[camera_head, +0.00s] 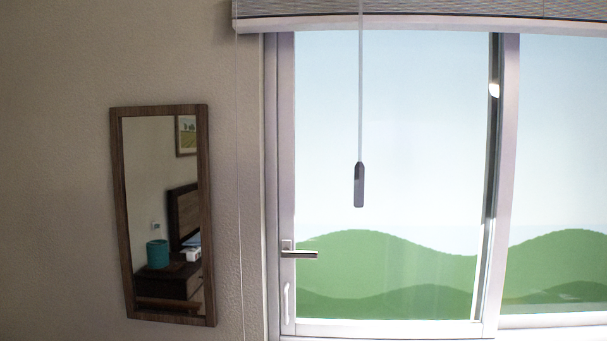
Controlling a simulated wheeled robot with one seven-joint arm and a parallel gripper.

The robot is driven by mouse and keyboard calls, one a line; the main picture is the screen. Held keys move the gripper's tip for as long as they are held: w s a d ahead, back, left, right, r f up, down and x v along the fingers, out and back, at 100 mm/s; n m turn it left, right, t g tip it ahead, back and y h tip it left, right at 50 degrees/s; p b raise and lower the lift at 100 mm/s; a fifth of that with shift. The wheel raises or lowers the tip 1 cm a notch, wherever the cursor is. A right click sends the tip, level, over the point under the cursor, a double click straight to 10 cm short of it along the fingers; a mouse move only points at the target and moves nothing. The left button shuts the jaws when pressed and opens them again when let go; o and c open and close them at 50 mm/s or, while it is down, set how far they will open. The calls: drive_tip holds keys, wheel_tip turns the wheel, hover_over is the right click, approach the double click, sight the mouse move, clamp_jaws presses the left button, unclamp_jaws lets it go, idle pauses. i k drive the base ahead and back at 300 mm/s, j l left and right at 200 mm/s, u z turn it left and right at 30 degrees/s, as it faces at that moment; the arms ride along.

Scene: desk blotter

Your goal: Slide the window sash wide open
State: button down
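The window sash (483,328) is a white-framed pane at the centre right. Its left stile stands at the left side of the window frame (271,180), with no gap that I can make out between them. A metal lever handle (300,254) sits on the sash's left stile and points right. A small white pull (287,303) is below it on the same stile. Green hills and pale sky show through the glass. My gripper is not in view.
A blind (420,14) is gathered at the top of the window. Its cord with a dark grey pendant (359,185) hangs in front of the pane. A thin cord hangs left of the window. A wood-framed mirror (117,215) hangs on the left wall, reflecting furniture.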

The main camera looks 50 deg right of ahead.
sight(510, 47)
drive_tip(key=i+j, duration=0.15)
drive_tip(key=i, duration=0.25)
drive_tip(key=i+j+z, duration=0.15)
drive_tip(key=i, duration=0.3)
